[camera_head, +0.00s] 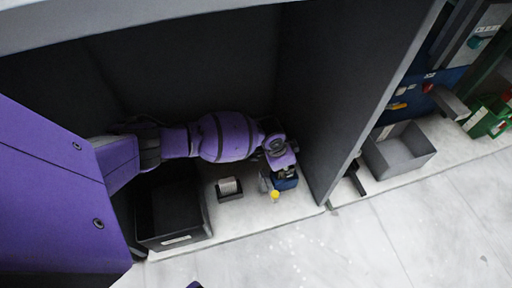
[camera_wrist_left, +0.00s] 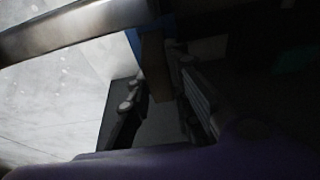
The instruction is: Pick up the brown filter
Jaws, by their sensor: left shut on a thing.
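The brown filter (camera_wrist_left: 153,66) shows in the dim left wrist view as a narrow upright brown strip between the two fingers of my left gripper (camera_wrist_left: 158,100). The gripper is shut on it. Beside it is a blue surface (camera_wrist_left: 134,42). In the head view my left gripper (camera_head: 272,180) is at the end of my purple arm, down at a blue container (camera_head: 287,183) on the light shelf. There the filter is hidden by the gripper and arm. I cannot tell whether the filter is clear of the container. My right gripper is in neither view.
A small yellow-topped thing (camera_head: 275,197) stands by the blue container. A dark holder with a white roll (camera_head: 229,188) and a black bin (camera_head: 172,214) are to the left. A dark partition (camera_head: 345,90) rises close on the right, with a grey bin (camera_head: 400,152) beyond it.

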